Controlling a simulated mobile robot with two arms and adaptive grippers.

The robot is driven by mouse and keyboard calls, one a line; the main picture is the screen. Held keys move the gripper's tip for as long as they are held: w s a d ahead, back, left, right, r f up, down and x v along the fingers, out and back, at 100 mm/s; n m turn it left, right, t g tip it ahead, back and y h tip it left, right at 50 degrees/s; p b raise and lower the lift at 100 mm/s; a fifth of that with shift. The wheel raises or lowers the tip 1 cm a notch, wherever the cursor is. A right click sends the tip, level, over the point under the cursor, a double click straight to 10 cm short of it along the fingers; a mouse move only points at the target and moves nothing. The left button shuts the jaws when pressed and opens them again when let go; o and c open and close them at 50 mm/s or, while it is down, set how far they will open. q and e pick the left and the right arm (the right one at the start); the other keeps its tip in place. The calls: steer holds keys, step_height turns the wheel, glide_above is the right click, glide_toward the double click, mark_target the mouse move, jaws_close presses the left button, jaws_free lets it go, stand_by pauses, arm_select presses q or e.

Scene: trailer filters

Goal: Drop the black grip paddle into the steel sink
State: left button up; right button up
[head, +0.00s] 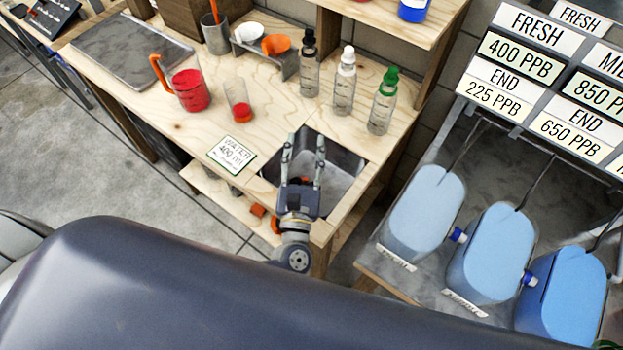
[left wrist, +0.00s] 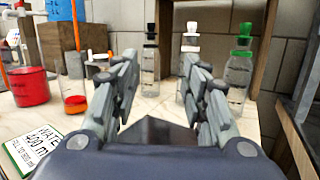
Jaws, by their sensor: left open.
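The steel sink (head: 345,161) is set into the front right part of the wooden bench. My left gripper (head: 304,146) is over the sink, its two fingers spread apart with nothing seen between them. In the left wrist view the open fingers (left wrist: 165,85) point toward the bottles at the back, and a dark part of the sink (left wrist: 158,132) shows between them. I cannot make out a black grip paddle in either view. Part of the sink floor is hidden by my gripper. My right gripper is not in view.
Three capped bottles (head: 345,82) stand behind the sink. A red-filled beaker (head: 190,90), a small cup (head: 238,100) and a water label card (head: 231,154) are left of it. Blue containers (head: 424,212) stand at right. The bench between card and bottles is mostly clear.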

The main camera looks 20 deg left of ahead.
arm_select(q)
steer(key=v, duration=1.1)
steer(key=shift+a, duration=0.1)
